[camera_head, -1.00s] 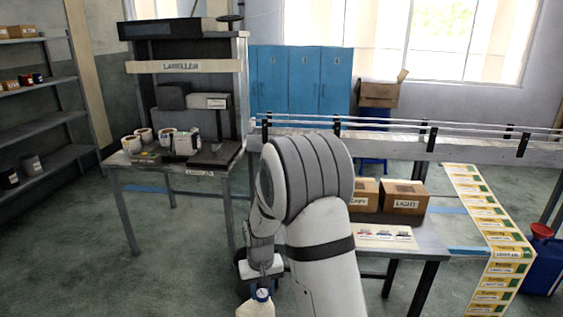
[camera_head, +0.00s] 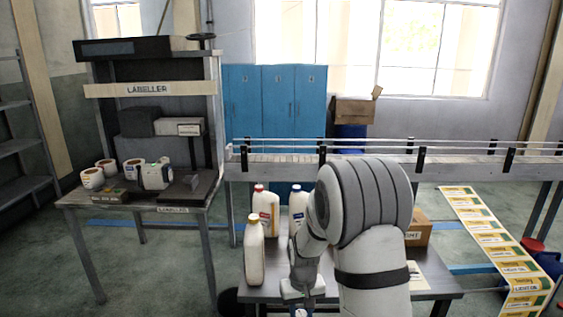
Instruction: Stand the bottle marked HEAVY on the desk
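My gripper (camera_head: 302,293) is at the bottom edge, low in front of the grey desk (camera_head: 440,285). Just below its fingers is the pale top of a white bottle (camera_head: 300,313), which moves with it; its body and any marking are cut off by the frame.
The labeller bench (camera_head: 185,203) stands on the left with several rolls on it. The conveyor (camera_head: 450,168) runs behind the desk. A label strip (camera_head: 490,240) lies at the right. My arm hides the desk's middle.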

